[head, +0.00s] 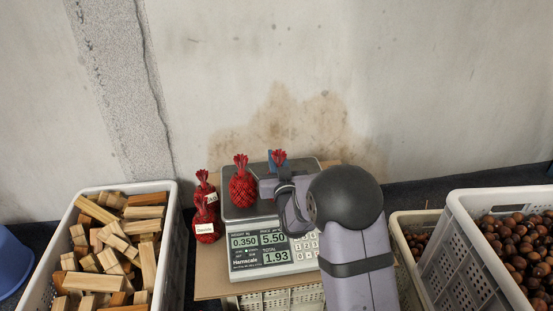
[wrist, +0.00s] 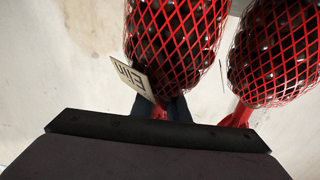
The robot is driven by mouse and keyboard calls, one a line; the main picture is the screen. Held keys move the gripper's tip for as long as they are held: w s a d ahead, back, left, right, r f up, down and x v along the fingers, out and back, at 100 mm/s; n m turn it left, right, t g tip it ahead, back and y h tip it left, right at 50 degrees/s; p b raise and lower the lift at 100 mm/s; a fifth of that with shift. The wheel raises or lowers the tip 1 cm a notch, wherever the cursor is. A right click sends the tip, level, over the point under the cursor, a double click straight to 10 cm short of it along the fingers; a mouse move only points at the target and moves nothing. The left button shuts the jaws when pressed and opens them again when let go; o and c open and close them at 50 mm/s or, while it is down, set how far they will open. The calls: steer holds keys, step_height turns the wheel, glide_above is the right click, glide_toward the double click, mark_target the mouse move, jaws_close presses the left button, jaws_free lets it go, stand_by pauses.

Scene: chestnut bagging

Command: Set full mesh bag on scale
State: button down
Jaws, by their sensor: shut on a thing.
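My gripper (wrist: 165,108) is shut on the neck of a full red mesh bag (wrist: 178,45) that carries a pale printed tag (wrist: 132,76). In the head view only the red top (head: 279,156) of this bag shows; my arm hides the rest, and I cannot tell whether it touches the plate. The scale (head: 272,248) stands below, its display reading 0.350, 5.50 and 1.93. A second full red mesh bag (head: 243,188) stands upright on the plate's left part; a mesh bag (wrist: 275,55) also shows right of the held one in the wrist view.
Two tagged red mesh bags (head: 205,222) stand left of the scale on the brown board (head: 211,285). A crate of wood blocks (head: 172,225) is at left. Crates of chestnuts (head: 455,245) are at right. A stained wall (head: 300,120) stands close behind.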

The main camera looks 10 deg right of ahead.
steer(key=c, duration=1.7)
jaws_free()
steer(key=shift+f, duration=0.15)
steer(key=shift+r, duration=0.3)
steer(key=s+p, duration=0.2)
steer(key=s, duration=1)
steer(key=shift+f+p, duration=0.1)
steer(key=shift+p, duration=0.3)
